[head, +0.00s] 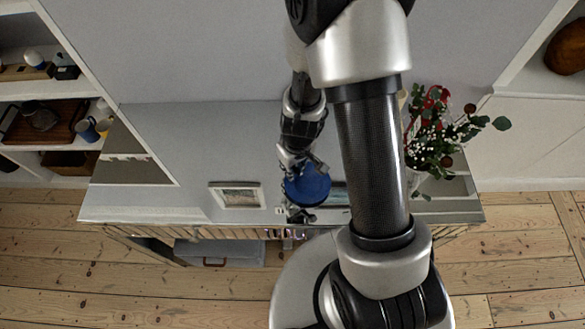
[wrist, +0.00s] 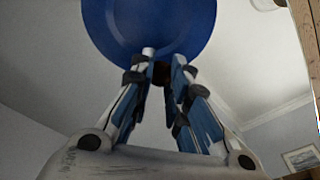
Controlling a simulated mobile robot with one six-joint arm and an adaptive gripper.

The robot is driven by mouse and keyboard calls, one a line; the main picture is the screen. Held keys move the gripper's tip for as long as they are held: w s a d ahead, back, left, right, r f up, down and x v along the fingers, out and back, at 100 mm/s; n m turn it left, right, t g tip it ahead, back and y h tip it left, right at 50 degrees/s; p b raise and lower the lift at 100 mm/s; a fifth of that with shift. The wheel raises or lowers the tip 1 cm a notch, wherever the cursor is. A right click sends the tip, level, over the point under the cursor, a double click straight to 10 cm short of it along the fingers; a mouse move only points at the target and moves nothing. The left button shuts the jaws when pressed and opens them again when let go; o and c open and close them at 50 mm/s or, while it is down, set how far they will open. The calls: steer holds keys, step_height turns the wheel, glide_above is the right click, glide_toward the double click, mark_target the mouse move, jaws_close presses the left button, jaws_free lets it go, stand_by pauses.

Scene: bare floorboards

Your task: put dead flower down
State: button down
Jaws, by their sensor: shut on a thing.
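My gripper (head: 302,166) is over the grey-topped sideboard (head: 140,205). A round blue plate-like disc (head: 307,188) is at its fingertips. In the wrist view, my gripper (wrist: 163,60) has its fingers close together at the near rim of the blue disc (wrist: 150,20), and they appear shut on it. A small dark brown patch shows between the fingers, too small to identify. I cannot make out a separate dead flower in the grip. A bunch of red flowers and green leaves (head: 432,130) stands at the sideboard's right; my arm partly hides its container.
A small framed picture (head: 237,195) stands left of the disc. Shelves (head: 40,90) with mugs are at the left; a brown round object (head: 567,47) sits on the right shelf. A grey case (head: 220,252) is below the sideboard. The sideboard's left end looks clear.

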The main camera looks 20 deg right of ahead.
steer(key=shift+f+b, duration=0.45)
steer(key=shift+b, duration=0.1)
steer(key=c, duration=1.5)
jaws_free()
steer(key=shift+c, duration=0.2)
